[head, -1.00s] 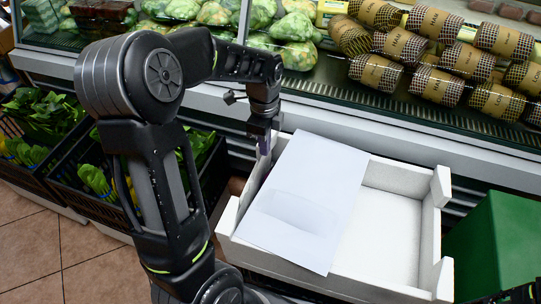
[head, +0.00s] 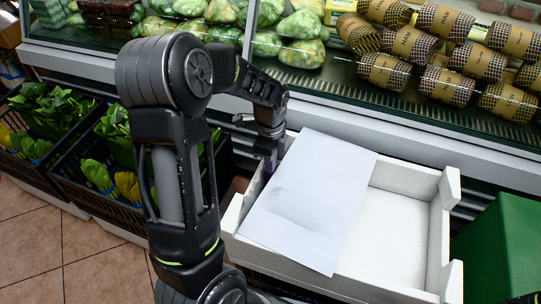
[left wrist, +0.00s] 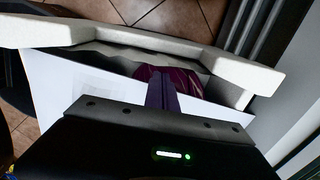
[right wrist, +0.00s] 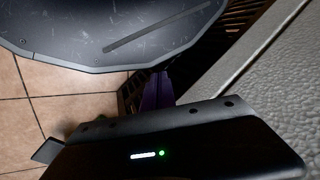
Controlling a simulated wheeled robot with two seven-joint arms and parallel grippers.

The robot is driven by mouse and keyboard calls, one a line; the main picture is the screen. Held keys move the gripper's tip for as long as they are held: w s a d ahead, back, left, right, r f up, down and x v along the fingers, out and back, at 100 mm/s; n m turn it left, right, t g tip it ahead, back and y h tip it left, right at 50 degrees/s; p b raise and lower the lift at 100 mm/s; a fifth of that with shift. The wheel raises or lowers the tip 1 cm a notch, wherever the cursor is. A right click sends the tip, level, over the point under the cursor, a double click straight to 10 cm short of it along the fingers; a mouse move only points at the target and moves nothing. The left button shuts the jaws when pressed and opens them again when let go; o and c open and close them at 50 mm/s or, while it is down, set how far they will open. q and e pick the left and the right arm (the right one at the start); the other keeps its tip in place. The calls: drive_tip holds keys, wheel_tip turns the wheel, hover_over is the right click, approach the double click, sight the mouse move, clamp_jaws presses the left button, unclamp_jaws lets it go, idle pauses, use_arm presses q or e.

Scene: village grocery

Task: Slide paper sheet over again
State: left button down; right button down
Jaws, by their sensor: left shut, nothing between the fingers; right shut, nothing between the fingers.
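A white paper sheet (head: 305,200) lies across the left part of a white foam crate (head: 452,225), over its rims. The crate's right part is open, with a bare white floor. My left gripper (head: 268,166) is shut and empty at the crate's back left, beside the sheet's left edge. In the left wrist view its purple fingers (left wrist: 162,92) point at a dark red thing (left wrist: 188,80) inside the crate, beside the sheet (left wrist: 70,85). I cannot tell whether they touch the sheet. My right gripper (right wrist: 158,90) is shut and empty, away from the sheet.
A chilled display of cabbages (head: 297,52) and wrapped rolls (head: 412,42) runs behind the crate. Black crates of greens (head: 50,110) stand at left, and a green box (head: 503,245) at right. In the right wrist view a pale rough surface (right wrist: 265,90) is close to the right gripper.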

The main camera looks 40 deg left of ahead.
sight(350, 190)
use_arm(q)
drive_tip(key=shift+f, duration=0.65)
drive_tip(key=w+d, duration=0.2)
drive_tip(key=d, duration=0.5)
drive_tip(key=w+d+p, duration=0.1)
drive_tip(key=w+d, duration=0.1)
drive_tip(key=d, duration=0.5)
drive_tip(key=w+d+p, duration=0.1)
drive_tip(key=w+d, duration=0.1)
drive_tip(key=d, duration=0.6)
drive_tip(key=shift+w, duration=0.15)
drive_tip(key=shift+a, duration=0.1)
drive_tip(key=shift+r, duration=0.1)
wheel_tip(350, 190, up, 8)
drive_tip(key=shift+f+p, duration=0.15)
drive_tip(key=shift+p, duration=0.75)
